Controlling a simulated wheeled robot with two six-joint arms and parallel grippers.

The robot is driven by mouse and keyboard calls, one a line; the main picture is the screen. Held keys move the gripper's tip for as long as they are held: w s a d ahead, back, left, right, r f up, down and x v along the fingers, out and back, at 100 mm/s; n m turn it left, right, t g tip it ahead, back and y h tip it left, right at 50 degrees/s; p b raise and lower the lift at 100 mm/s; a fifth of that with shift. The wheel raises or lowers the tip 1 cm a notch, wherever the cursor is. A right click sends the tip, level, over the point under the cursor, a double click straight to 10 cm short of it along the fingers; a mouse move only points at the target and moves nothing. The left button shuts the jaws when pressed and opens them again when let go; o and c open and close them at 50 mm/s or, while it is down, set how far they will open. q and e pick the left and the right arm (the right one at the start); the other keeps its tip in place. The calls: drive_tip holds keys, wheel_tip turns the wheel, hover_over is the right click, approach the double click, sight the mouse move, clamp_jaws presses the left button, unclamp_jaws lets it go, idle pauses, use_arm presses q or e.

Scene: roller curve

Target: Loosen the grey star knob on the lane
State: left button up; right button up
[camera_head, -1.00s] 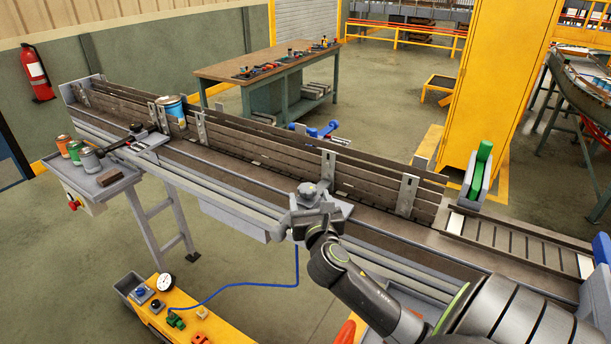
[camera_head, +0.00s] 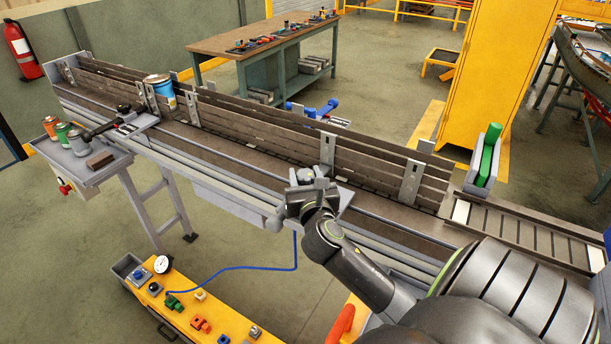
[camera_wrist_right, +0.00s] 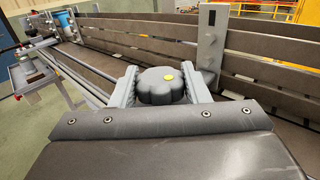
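In the head view the knob (camera_head: 305,176) is at the lane's near side, partly hidden by my right gripper (camera_head: 312,190). In the right wrist view my right gripper (camera_wrist_right: 160,80) has one finger on each side of the knob, both seeming to touch it. The lane (camera_head: 235,150) runs from upper left to lower right. My left gripper is not in view.
A blue pail (camera_head: 160,91) stands at the lane's far end. A side tray (camera_head: 85,160) holds several cans and a brown block. A yellow cart (camera_head: 200,310) with fittings stands in front. A green-topped grey bracket (camera_head: 485,155) rises at the right.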

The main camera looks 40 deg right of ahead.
drive_tip(key=shift+c, duration=0.7)
drive_tip(key=shift+n+t+y, duration=0.4)
drive_tip(key=shift+n+y, duration=0.1)
drive_tip(key=n+t+y, duration=0.1)
drive_tip(key=y, duration=0.1)
drive_tip(key=n+y, duration=0.2)
drive_tip(key=y, duration=0.1)
drive_tip(key=shift+d+t, duration=0.1)
drive_tip(key=shift+t, duration=0.3)
drive_tip(key=shift+f+n+y+b, duration=0.1)
drive_tip(key=shift+n+y+b, duration=0.3)
drive_tip(key=shift+n+y, duration=0.8)
drive_tip(key=shift+n+y+b, duration=0.35)
drive_tip(key=shift+n+y, duration=0.35)
drive_tip(key=shift+y, duration=0.9)
drive_tip(key=o, duration=1)
